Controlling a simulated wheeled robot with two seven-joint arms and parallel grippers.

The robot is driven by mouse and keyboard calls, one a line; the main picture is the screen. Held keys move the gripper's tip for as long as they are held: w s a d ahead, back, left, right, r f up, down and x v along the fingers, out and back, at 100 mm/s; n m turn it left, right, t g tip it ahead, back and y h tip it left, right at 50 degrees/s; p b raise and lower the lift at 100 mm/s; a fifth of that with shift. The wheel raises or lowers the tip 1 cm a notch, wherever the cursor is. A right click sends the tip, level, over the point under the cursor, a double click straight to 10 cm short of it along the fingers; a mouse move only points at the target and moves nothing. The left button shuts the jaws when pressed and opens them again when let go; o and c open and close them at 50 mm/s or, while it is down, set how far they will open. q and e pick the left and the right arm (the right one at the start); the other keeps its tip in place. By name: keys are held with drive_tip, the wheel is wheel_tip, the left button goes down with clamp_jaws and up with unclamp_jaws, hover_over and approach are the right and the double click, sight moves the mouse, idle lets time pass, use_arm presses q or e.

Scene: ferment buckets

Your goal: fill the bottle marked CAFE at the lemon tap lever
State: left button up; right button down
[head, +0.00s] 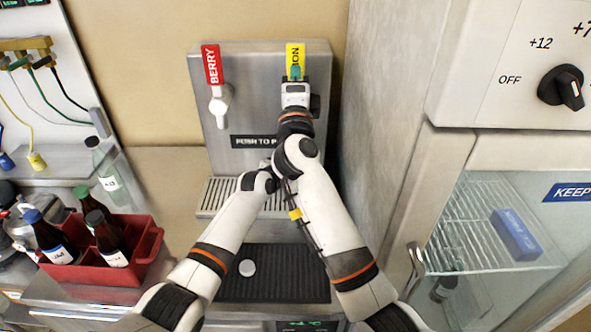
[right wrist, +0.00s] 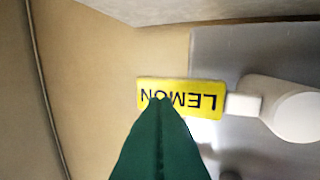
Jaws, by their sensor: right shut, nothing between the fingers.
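The yellow LEMON tap lever (head: 295,52) stands at the upper right of the steel dispenser; it also shows close up in the right wrist view (right wrist: 205,97). My right gripper (head: 295,73) is at the lower front of this lever. Its green fingers (right wrist: 160,100) are shut with nothing between them and overlap the lever's label; I cannot tell whether they touch it. My left arm reaches to the drip tray, but its gripper is hidden behind my right arm. No label reading CAFE is legible, and the space under the lemon tap is covered by my arms.
The red BERRY lever (head: 211,65) is to the left on the dispenser (head: 245,105). A white disc (head: 247,267) lies on the black mat (head: 265,287). A glass-door fridge (head: 490,235) stands at right.

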drive_tip(key=shift+w, duration=0.15)
drive_tip(key=shift+w, duration=2.2)
idle(3.0)
drive_tip(key=s, duration=1)
drive_tip(key=shift+a, duration=0.15)
drive_tip(key=shift+f, duration=0.2)
drive_tip(key=shift+w+r, duration=0.2)
drive_tip(key=shift+w, duration=2.45)
